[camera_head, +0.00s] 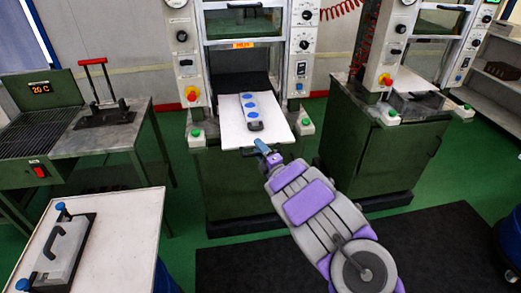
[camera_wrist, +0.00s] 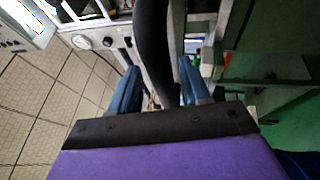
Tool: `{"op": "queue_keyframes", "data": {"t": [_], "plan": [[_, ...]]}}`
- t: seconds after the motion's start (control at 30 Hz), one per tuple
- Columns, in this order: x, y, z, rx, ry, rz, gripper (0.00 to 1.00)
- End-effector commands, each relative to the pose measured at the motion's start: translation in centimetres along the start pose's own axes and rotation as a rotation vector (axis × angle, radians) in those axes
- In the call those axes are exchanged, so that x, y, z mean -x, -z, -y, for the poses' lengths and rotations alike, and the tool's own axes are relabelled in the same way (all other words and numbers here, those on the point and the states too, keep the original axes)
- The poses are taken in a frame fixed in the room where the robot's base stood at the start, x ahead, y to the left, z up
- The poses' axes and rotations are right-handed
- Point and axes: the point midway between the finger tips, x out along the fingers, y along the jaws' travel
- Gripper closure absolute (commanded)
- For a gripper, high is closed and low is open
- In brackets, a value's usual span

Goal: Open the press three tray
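The middle press has a white tray (camera_head: 228,130) extending from its front, with a grey mould (camera_head: 247,111) bearing blue circles on it. A gap shows on the right side of the bar. I cannot tell whether the left finger touches it.
A second press (camera_head: 377,145) stands to the right, and a green bench (camera_head: 90,140) with a red-handled tool stands to the left. A white-topped table (camera_head: 125,225) at the front left holds another mould (camera_head: 62,250). A dark mat (camera_head: 440,250) covers the floor.

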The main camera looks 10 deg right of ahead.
Motion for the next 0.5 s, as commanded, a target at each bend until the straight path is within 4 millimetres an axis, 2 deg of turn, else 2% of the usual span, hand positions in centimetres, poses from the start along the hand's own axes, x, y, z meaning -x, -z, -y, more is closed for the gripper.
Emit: {"op": "queue_keyframes", "data": {"t": [0.5], "plan": [[0.01,0.01,0.40,-0.002,0.007,-0.001,0.58]]}}
